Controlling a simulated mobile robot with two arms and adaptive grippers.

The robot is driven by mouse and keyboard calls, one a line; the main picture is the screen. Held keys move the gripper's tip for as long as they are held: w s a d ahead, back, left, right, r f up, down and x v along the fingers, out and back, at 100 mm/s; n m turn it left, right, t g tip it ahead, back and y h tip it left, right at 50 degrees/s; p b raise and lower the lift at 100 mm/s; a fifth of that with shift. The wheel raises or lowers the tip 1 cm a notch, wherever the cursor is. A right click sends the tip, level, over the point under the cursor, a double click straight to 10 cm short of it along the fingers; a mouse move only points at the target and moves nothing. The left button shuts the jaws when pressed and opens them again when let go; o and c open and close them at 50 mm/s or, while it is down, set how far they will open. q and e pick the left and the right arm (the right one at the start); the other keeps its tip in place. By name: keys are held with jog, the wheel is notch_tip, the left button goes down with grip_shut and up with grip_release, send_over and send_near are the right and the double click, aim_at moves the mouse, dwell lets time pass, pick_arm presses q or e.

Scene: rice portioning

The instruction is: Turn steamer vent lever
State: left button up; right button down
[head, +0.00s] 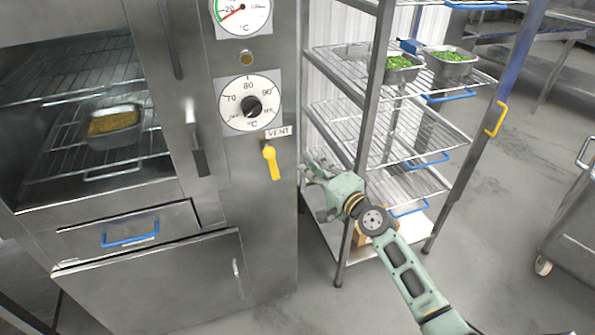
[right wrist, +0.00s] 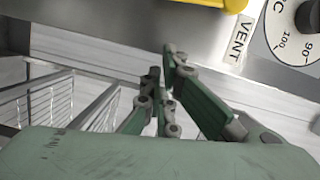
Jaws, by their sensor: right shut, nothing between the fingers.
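The yellow vent lever (head: 271,162) hangs downward on the steel steamer front, just under the VENT label (head: 278,132). In the right wrist view, part of the yellow lever (right wrist: 222,3) shows at the top edge, beside the VENT label (right wrist: 238,40). My right gripper (head: 309,168) is to the right of the lever, near the steamer's right edge, and apart from it. In the right wrist view the right gripper's fingers (right wrist: 160,70) are closed together with nothing between them. My left gripper is not in view.
A wire rack (head: 370,140) stands close behind my right arm, with trays of green food (head: 450,68) on top. The steamer chamber at left holds a pan of yellow food (head: 112,135). A temperature dial (head: 250,104) sits above the lever. Open floor (head: 480,230) lies at right.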

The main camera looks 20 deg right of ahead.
jog(key=a, duration=0.1)
jog(key=w+a+p, duration=0.1)
jog(key=a, duration=0.1)
jog(key=shift+a+f, duration=0.2)
jog(key=shift+s+a, duration=0.15)
jog(key=shift+a, duration=0.3)
jog(key=shift+f, duration=0.15)
jog(key=shift+a+f, duration=0.25)
jog(key=shift+a+f+m+b, duration=0.45)
jog(key=shift+a+m+b, duration=0.25)
jog(key=shift+b, duration=0.35)
jog(key=shift+s+a+r+m, duration=0.1)
jog(key=shift+m, duration=0.2)
